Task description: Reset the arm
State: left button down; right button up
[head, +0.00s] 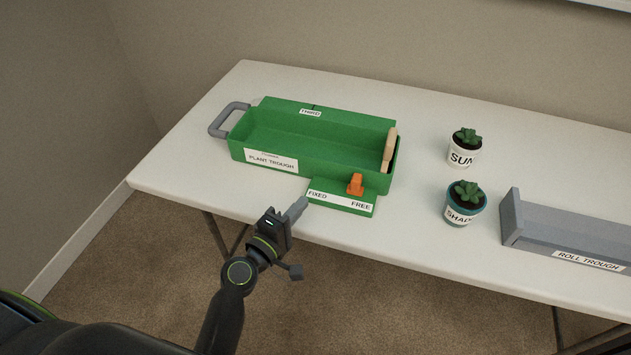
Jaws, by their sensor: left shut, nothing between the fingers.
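My left gripper (301,203) comes in from the lower left on its black arm. Its grey fingers are shut with nothing between them. Its tip is close to the front left corner of the fixed/free plate (330,199) of the green plant trough (250,146); I cannot tell whether they touch. The orange lever (355,184) stands on that plate toward its right side. The trough sits on the white table (200,150) and looks empty, with a tan panel (389,150) upright at its right end. My right gripper is not in view.
Two potted succulents, a white "SUN" pot (462,156) and a "SHADE" pot (460,214), stand right of the trough. A grey roll trough (560,228) lies at the right. The table's front edge runs under my left gripper. A wall is behind.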

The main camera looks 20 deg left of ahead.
pick_arm(q)
jog(key=shift+s+f+m+g+h, duration=0.1)
jog(key=shift+s+m+g+h, duration=0.25)
jog(key=shift+m, duration=0.25)
jog(key=s+a+f+m+g+y, duration=0.25)
jog(key=s+f+m+g, duration=0.35)
jog(key=s+m+g, duration=0.5)
jog(key=s+a+m+g+y, duration=0.2)
jog(key=s+a+y, duration=0.3)
jog(key=s+a, duration=0.85)
notch_tip(320, 180, down, 24)
jog(key=s+g+p, duration=0.1)
jog(key=p, duration=0.1)
jog(key=s+d+f+g+p, duration=0.1)
jog(key=s+d+f, duration=0.1)
jog(key=s+f, duration=1.2)
jog(key=shift+s+f+h, duration=0.15)
jog(key=shift+s+h, duration=0.15)
jog(key=shift+s, duration=0.35)
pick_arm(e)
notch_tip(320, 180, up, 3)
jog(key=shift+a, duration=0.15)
